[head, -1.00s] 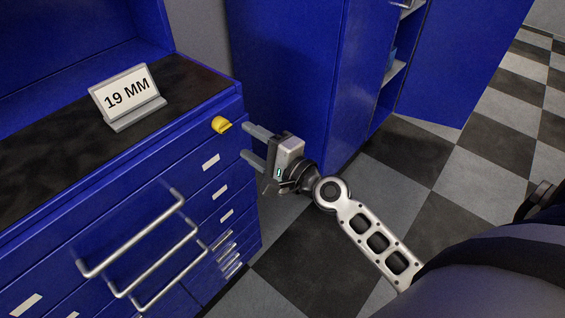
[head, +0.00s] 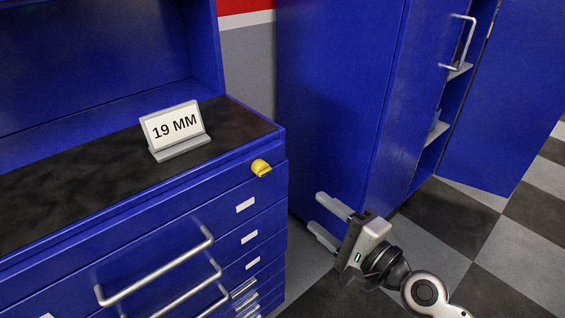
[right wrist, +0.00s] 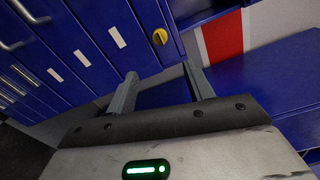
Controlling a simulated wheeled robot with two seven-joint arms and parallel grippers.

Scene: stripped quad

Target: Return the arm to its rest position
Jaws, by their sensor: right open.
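My right gripper (head: 318,220) is open and empty in the lower middle of the head view. Its two grey fingers point up and left toward the blue drawer cabinet, apart from it. In the right wrist view the two fingers (right wrist: 160,88) stand apart with nothing between them. My left gripper is not in view.
A blue drawer cabinet (head: 200,205) with silver handles stands at left. A yellow knob (head: 261,168) is on its front, also in the right wrist view (right wrist: 159,37). A "19 MM" sign (head: 175,126) stands on its dark top. A tall blue locker (head: 335,90) stands open behind.

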